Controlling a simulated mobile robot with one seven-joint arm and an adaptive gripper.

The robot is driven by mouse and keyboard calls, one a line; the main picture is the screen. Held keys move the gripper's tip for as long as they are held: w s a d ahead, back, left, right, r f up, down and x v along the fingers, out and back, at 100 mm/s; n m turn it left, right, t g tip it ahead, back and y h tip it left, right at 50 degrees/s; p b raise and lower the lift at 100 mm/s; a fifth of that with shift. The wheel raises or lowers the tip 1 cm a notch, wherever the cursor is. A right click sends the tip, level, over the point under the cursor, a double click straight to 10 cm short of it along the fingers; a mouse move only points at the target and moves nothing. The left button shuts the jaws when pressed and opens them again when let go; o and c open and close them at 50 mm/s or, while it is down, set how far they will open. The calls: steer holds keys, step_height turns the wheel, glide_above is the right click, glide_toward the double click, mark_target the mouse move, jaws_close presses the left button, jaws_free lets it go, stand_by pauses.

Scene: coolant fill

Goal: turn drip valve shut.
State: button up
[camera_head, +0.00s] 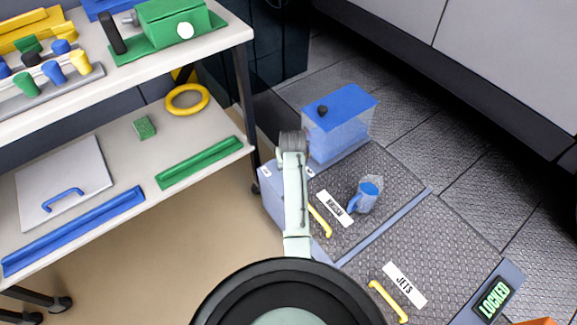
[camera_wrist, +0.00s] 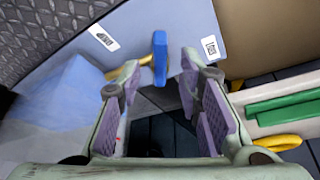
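The drip valve shows as a blue lever (camera_wrist: 160,58) with a short brass-coloured stem (camera_wrist: 117,72) at its left, in front of a blue-grey panel (camera_wrist: 150,20). The lever stands upright in the wrist picture, across the line of the stem. My gripper (camera_wrist: 161,68) is open, its two padded fingers on either side of the lever, with a gap visible on both sides. Whether the lever is deep between the pads or just at the tips I cannot tell. In the head view my arm hides the valve and the fingers.
A clear tank with a blue lid (camera_head: 340,108) stands beside the blue-grey base (camera_head: 277,210). A blue jug (camera_head: 367,195) stands on the floor panel nearby. A two-level shelf (camera_head: 225,165) with green and blue parts and a yellow ring (camera_head: 204,93) is at left.

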steer(key=shift+x, duration=1.6)
steer(key=shift+c, duration=0.2)
jaws_close()
